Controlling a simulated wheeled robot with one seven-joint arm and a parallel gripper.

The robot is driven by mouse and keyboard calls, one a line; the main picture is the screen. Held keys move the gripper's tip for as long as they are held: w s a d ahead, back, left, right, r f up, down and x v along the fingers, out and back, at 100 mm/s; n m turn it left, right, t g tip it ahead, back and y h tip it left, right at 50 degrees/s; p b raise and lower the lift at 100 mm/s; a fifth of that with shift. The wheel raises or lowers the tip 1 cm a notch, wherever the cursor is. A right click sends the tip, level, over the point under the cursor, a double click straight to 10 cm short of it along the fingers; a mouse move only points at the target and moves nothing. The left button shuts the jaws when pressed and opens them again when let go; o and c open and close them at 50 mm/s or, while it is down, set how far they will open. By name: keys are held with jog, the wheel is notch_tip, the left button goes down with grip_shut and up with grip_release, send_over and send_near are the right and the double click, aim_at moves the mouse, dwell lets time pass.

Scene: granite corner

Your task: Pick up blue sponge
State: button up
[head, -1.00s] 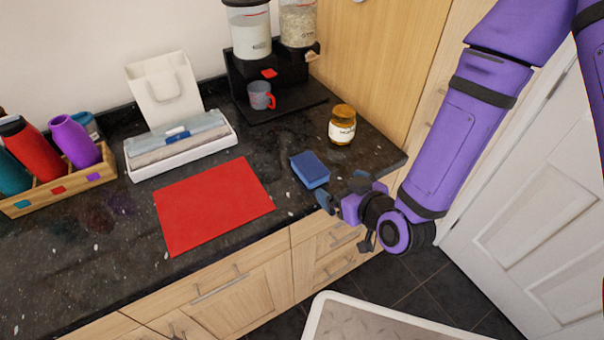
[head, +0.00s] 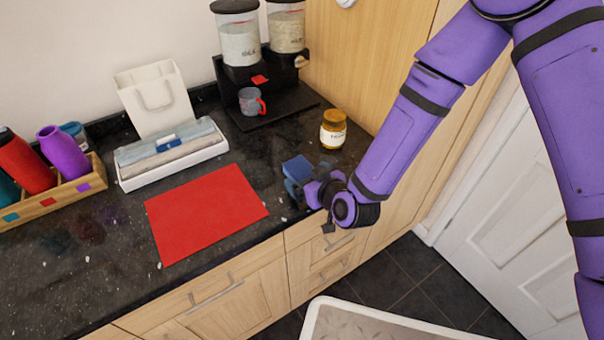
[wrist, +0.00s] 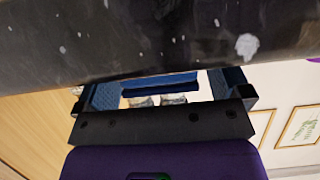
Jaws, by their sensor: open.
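The blue sponge (head: 296,167) lies on the dark granite counter, to the right of the red mat and left of the jar. My gripper (head: 302,188) is at the near side of the sponge, low over the counter near its front edge, and hides part of the sponge. In the wrist view, the two blue finger pads stand wide apart, and a blue strip that looks like the sponge (wrist: 160,85) shows between them. The gripper is open and not closed on it. I cannot tell whether the fingers touch the sponge.
A red mat (head: 205,212) lies left of the sponge. A jar with an amber lid (head: 333,130) stands behind it to the right. A dispenser (head: 262,85) with a grey mug (head: 250,101), a white tray (head: 172,170) and a bottle crate (head: 55,205) stand farther back and left.

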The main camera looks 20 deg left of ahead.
jog(key=shift+w+a+f, duration=0.1)
jog(key=c, duration=1.1)
jog(key=shift+o, duration=0.2)
